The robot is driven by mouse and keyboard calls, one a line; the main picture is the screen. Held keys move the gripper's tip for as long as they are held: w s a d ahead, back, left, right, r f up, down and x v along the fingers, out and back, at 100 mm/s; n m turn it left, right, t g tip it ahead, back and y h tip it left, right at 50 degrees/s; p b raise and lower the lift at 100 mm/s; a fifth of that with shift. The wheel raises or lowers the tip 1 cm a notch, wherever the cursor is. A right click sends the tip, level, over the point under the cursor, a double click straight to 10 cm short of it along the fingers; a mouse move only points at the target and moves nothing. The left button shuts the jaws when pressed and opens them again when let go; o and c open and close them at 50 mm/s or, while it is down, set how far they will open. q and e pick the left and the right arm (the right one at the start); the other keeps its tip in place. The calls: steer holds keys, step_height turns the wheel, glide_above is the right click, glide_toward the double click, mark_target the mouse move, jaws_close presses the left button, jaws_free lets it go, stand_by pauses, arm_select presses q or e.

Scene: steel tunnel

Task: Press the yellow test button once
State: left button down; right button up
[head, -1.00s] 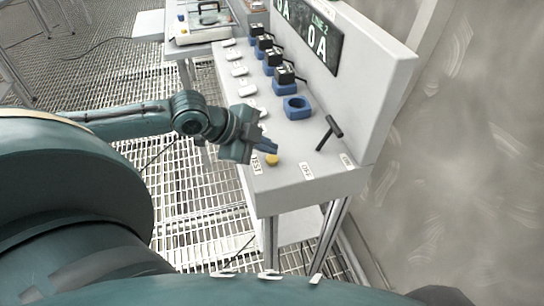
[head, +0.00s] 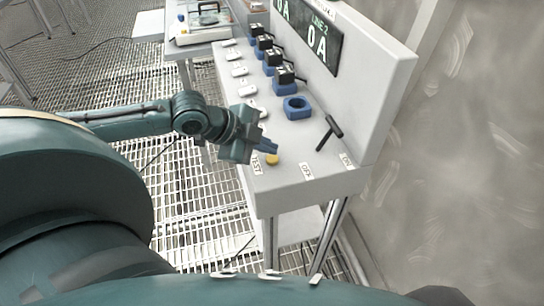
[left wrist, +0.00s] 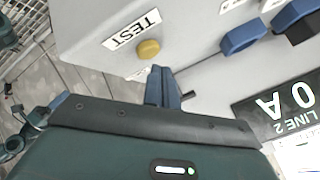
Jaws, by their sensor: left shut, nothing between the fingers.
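The yellow test button (head: 272,160) sits near the front left corner of the white bench panel (head: 310,168), beside a label reading TEST (head: 257,164). In the left wrist view the button (left wrist: 149,49) lies just beyond the fingertips, a little to their left, with the TEST label (left wrist: 131,30) beyond it. My left gripper (head: 272,147) is shut and empty, its blue fingers near the button. In the left wrist view its fingertips (left wrist: 161,70) look apart from the button; their height above the panel is hard to tell. My right gripper is not in view.
A black lever handle (head: 329,132) stands right of the button, near an OFF label (head: 306,172). Blue sockets (head: 297,107), some with black plugs, line the panel behind. A display (head: 310,38) is on the upright back. A wall bounds the right side.

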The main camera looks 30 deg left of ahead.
arm_select(q)
steer(key=shift+f, duration=0.1)
stand_by(0.4)
steer(key=shift+f, duration=0.3)
steer(key=shift+f, duration=0.25)
stand_by(0.4)
steer(key=shift+f, duration=0.25)
stand_by(0.4)
steer(key=shift+r+p, duration=0.9)
steer(key=shift+p, duration=0.3)
